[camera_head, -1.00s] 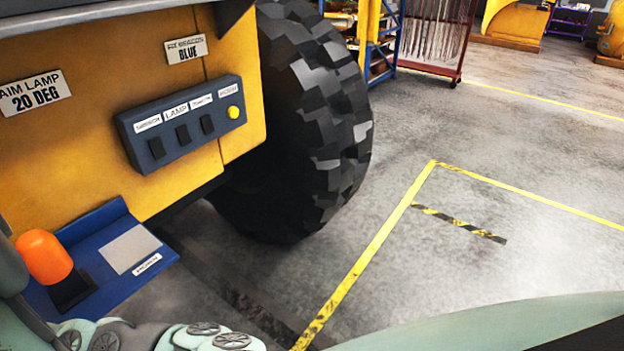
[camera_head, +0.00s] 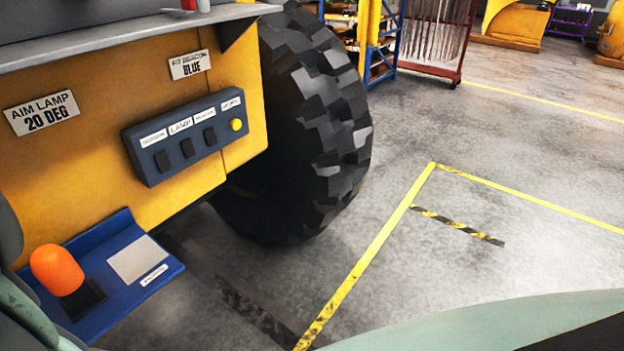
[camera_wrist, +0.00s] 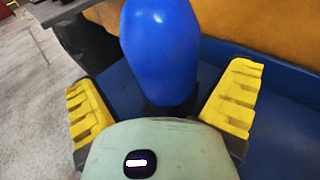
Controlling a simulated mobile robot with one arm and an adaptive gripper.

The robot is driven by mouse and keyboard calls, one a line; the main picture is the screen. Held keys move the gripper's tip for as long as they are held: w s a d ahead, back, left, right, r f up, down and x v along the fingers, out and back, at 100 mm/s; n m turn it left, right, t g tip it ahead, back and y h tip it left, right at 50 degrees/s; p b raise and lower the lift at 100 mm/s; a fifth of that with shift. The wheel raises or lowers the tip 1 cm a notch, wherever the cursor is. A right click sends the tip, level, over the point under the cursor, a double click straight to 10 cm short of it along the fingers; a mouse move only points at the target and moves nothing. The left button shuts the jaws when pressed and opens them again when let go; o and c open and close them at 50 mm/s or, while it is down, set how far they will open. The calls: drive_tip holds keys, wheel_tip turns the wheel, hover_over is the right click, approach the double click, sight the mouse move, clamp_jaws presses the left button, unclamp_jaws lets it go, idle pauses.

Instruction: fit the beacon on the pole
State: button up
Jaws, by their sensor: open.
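A blue beacon (camera_wrist: 160,45) with a rounded body and a dark base stands between the two yellow-padded fingers of my gripper (camera_wrist: 162,82) in the wrist view. The fingers are open, with a visible gap on each side of the beacon. In the head view an orange beacon (camera_head: 56,270) stands in a dark holder on a blue tray (camera_head: 168,272). The blue beacon and my gripper's fingers do not show in the head view. I cannot identify the pole in either view.
A yellow machine panel (camera_head: 90,175) carries a lamp switch box (camera_head: 188,135), a "BLUE" label (camera_head: 190,64) and an "AIM LAMP 20 DEG" label (camera_head: 42,112). A grey ledge (camera_head: 120,35) juts out above. A large tyre (camera_head: 315,130) stands to the right, with open floor beyond.

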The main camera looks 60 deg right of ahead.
drive_tip(key=w, duration=0.1)
drive_tip(key=w+a, duration=0.1)
drive_tip(key=shift+w+a+r+p, duration=0.15)
drive_tip(key=shift+w+r+p, duration=0.05)
drive_tip(key=shift+w+p, duration=0.15)
drive_tip(key=shift+w+a+f, duration=0.15)
drive_tip(key=shift+w+a, duration=0.05)
drive_tip(key=shift+a, duration=0.2)
drive_tip(key=c, duration=1.5)
